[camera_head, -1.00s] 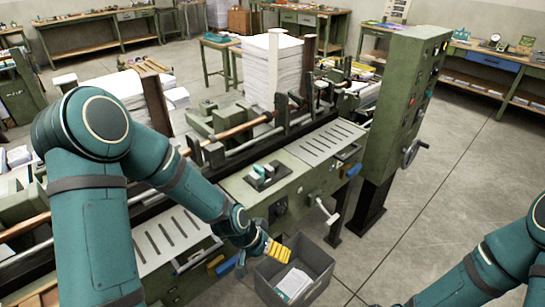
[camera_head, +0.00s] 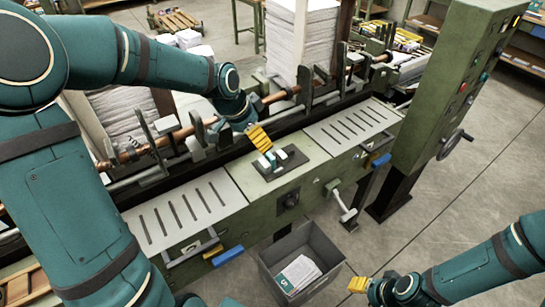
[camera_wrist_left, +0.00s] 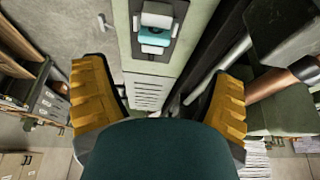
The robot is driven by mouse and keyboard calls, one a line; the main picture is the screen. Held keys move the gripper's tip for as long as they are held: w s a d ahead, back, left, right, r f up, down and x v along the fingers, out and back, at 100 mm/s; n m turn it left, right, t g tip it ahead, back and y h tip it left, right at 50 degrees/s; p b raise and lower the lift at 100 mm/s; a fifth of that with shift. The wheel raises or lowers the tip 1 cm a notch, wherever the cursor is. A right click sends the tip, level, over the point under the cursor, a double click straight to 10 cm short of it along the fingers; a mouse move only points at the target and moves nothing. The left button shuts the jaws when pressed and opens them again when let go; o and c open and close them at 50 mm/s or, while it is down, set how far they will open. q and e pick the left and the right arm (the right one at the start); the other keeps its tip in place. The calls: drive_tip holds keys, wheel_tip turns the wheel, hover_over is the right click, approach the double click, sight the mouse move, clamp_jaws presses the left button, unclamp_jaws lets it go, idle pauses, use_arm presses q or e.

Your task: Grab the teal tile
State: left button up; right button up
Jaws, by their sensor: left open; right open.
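The teal tile (camera_wrist_left: 154,37) lies between two pale tiles in a dark tray (camera_head: 296,166) on top of the green machine. In the head view, the teal tile (camera_head: 270,158) shows just beyond my left gripper's fingers. My left gripper (camera_head: 259,139), with yellow fingers, is open and empty, above and to the upper left of the tray. In the left wrist view its fingers stand wide apart, with the tile ahead between them near the top. My right gripper (camera_head: 358,284) is at the lower right, open, away from the machine.
A grey bin (camera_head: 326,274) with papers (camera_head: 298,273) stands on the floor before the machine. Slotted plates (camera_head: 180,215) flank the tray. Rods and a copper roller (camera_head: 180,135) run behind it, with a tall paper stack (camera_head: 300,40) beyond. A control cabinet (camera_head: 440,90) stands at right.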

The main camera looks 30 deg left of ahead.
sight(269, 154)
use_arm(q)
drive_tip(key=b+x, duration=0.1)
drive_tip(key=x, duration=0.5)
drive_tip(key=shift+d+f, duration=0.1)
drive_tip(key=shift+f, duration=0.05)
drive_tip(key=shift+d+b+x, duration=0.2)
drive_tip(key=shift+b+x, duration=0.2)
drive_tip(key=shift+x, duration=0.95)
drive_tip(key=shift+d+b+x, duration=0.2)
drive_tip(key=shift+b+x, duration=0.2)
drive_tip(key=shift+x, duration=0.95)
drive_tip(key=c, duration=1.2)
